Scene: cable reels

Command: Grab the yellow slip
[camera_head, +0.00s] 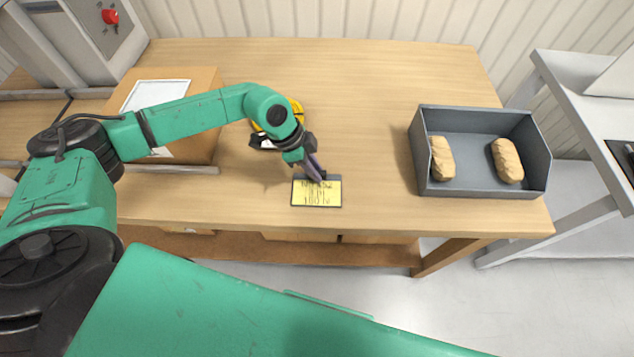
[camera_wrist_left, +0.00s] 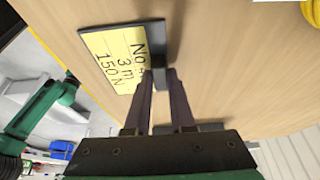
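The yellow slip (camera_head: 317,193) lies on a dark board near the table's front edge. The slip also shows in the left wrist view (camera_wrist_left: 113,58), with black handwriting that reads partly "3 m" and "150 N". The dark board's bare end (camera_wrist_left: 156,38) shows beside it. My left gripper (camera_head: 317,175) reaches down at the slip's far edge. In the left wrist view my left gripper's fingertips (camera_wrist_left: 160,73) are a little apart, with a narrow gap, at the slip's edge by the dark end. Whether they touch it I cannot tell. My right gripper is out of view.
A grey bin (camera_head: 478,192) with two tan wrapped bundles stands at the right of the table (camera_head: 370,85). A cardboard box (camera_head: 203,90) with a white sheet is at the left. A yellow reel (camera_head: 297,107) sits behind my left wrist. The table between slip and bin is clear.

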